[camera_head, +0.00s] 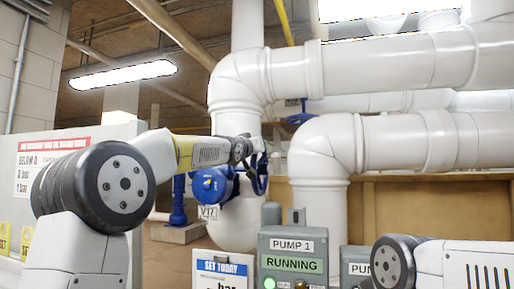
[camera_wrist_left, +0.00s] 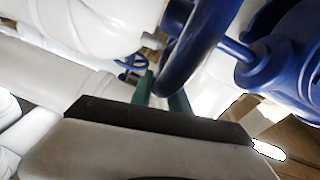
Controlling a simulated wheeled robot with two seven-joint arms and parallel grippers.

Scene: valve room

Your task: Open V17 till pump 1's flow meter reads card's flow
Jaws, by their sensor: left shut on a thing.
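The valve tagged V17 (camera_head: 208,213) has a blue body (camera_head: 209,186) and a blue handwheel (camera_head: 261,180) on the white upright pipe. My left gripper (camera_head: 257,146) is at the handwheel's upper part. In the left wrist view its teal fingers (camera_wrist_left: 161,94) are shut on the blue rim (camera_wrist_left: 188,55), with the blue valve body (camera_wrist_left: 282,62) to the right. The SET TODAY card (camera_head: 222,267) is cut off at the bottom; only "bar" shows below its heading. The PUMP 1 box (camera_head: 290,246) reads RUNNING. No flow meter reading is legible. My right gripper is out of view.
Large white pipes (camera_head: 390,65) cross overhead and at the right. Another pump box (camera_head: 356,268) stands right of PUMP 1, partly hidden by my right arm. A white panel with a red-headed sign (camera_head: 50,160) stands at the left, behind my left arm.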

